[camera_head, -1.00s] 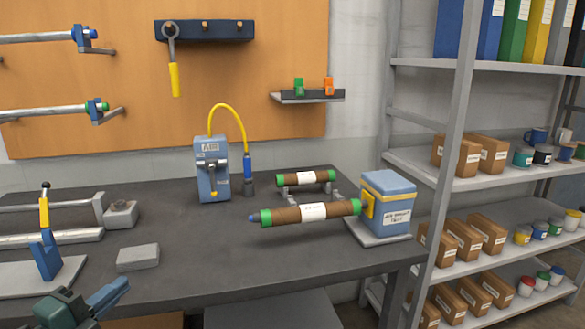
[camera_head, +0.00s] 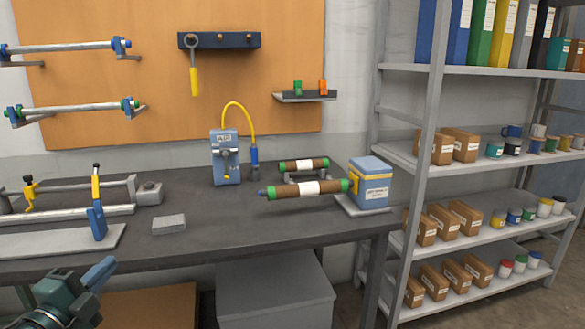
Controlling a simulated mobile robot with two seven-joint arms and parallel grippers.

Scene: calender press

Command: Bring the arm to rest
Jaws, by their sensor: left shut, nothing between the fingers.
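My left gripper (camera_head: 92,283) shows at the lower left of the head view, in front of the bench's front edge. Its blue fingers are shut with nothing between them. It is apart from everything on the bench. My right gripper is not in view. The dark grey bench (camera_head: 215,232) runs across the middle of the view. Two brown rolls with green ends lie toward its right side, a front roll (camera_head: 285,190) and a back roll (camera_head: 290,166). The front roll reaches to the blue box (camera_head: 371,185).
A blue unit (camera_head: 224,158) with a yellow hose stands at the back. A shelf rack (camera_head: 425,140) stands at the right. A grey cabinet (camera_head: 275,292) is under the bench.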

